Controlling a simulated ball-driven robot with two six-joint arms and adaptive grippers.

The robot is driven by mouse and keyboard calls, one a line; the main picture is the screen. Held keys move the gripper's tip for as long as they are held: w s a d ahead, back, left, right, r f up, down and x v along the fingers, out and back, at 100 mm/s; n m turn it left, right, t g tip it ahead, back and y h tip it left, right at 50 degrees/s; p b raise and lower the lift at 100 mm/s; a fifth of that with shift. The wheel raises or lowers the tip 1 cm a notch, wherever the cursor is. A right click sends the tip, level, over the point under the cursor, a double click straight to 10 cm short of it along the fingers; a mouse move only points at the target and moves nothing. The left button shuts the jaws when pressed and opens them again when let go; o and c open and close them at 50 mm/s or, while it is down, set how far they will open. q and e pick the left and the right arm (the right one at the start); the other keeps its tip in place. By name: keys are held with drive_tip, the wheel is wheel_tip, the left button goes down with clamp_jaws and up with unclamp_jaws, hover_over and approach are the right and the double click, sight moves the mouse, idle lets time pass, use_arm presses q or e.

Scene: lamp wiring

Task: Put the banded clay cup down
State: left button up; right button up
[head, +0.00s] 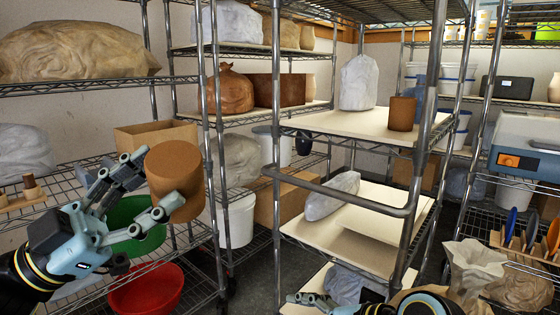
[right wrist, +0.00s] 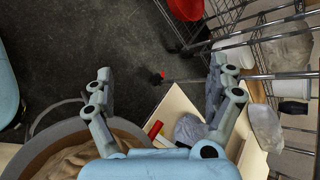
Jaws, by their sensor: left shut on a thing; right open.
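My left gripper (head: 148,188) is shut on a plain-looking brown clay cup (head: 176,176), a tilted cylinder in the head view. It holds the cup in the air in front of the left wire shelves. I cannot make out a band on it. A second, smaller brown clay cylinder (head: 402,113) stands upright on the pale upper board (head: 350,124) of the middle rack. My right gripper is open and empty in the right wrist view (right wrist: 162,85), above the floor and a pale board. Only part of my right arm shows at the head view's bottom edge.
A green bowl (head: 136,238) and a red bowl (head: 147,292) sit on the lower left shelves, behind and below the held cup. A cardboard box (head: 155,137) is behind it. Rack posts stand close to its right. The middle rack's upper board has bare room at its front left.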

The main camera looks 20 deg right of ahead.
wheel_tip(320, 180, up, 17)
drive_tip(key=w+a+m+t+y, duration=0.1)
drive_tip(key=w+a+y, duration=0.15)
drive_tip(key=y, duration=0.25)
drive_tip(key=n+g+y, duration=0.1)
drive_tip(key=g+y, duration=0.1)
drive_tip(key=y, duration=0.3)
approach(179, 160)
drive_tip(key=x, duration=1)
drive_tip(key=shift+w+a, duration=0.15)
drive_tip(key=shift+a, duration=0.05)
drive_tip(key=shift+c, duration=0.4)
drive_tip(key=c, duration=1.3)
use_arm(q)
drive_tip(key=o, duration=1.5)
drive_tip(key=shift+c, duration=0.2)
use_arm(e)
drive_tip(key=shift+c, duration=0.5)
